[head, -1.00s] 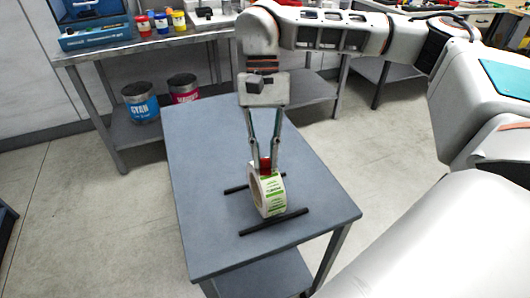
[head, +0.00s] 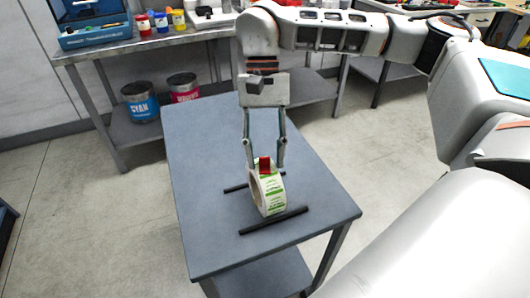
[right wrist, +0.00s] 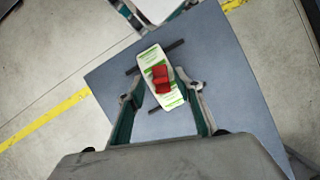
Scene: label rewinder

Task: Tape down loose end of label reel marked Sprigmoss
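The label reel (head: 267,194), white with green print, stands upright on its edge between two black bars on a grey table. It also shows in the right wrist view (right wrist: 152,62). A red piece (head: 265,164), seemingly tape, lies on top of the reel across its outer face; it also shows in the right wrist view (right wrist: 161,79). The gripper is empty. The name on the label is too small to read. My left gripper is not seen in the head view.
The black bars (head: 275,222) lie on the grey table (head: 210,245), which has free room around the reel. Behind it, a metal bench (head: 150,42) carries a blue machine (head: 92,22) and small coloured pots. Cyan (head: 141,103) and magenta buckets stand on its lower shelf.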

